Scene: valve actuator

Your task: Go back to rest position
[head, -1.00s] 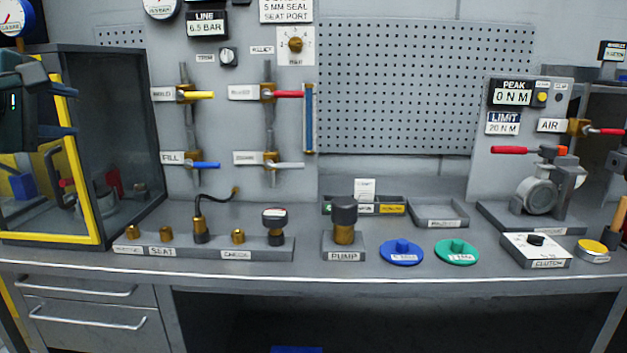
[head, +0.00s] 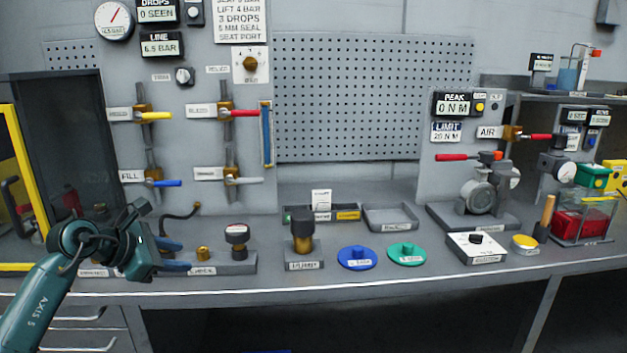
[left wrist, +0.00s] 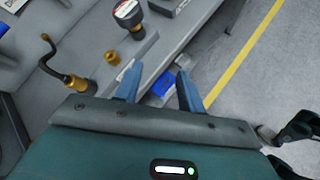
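My left gripper (head: 182,255) is in front of the seat rack at the left of the bench, with its blue fingers pointing right. The left wrist view shows the fingers (left wrist: 158,88) apart with nothing held between them. In that view the black-capped gauge fitting (left wrist: 128,14), a small brass fitting (left wrist: 112,58) and the brass fitting with a bent black hose (left wrist: 75,82) lie beyond the fingers, apart from them. In the head view my left forearm and gripper hide part of the seat rack (head: 235,268).
A yellow-framed cabinet (head: 28,165) stands at the left, near my left arm. The pump block (head: 303,262), a blue disc (head: 357,258), a green disc (head: 407,254) and the clutch box (head: 476,249) stand along the bench. The floor (left wrist: 275,75) in front is clear.

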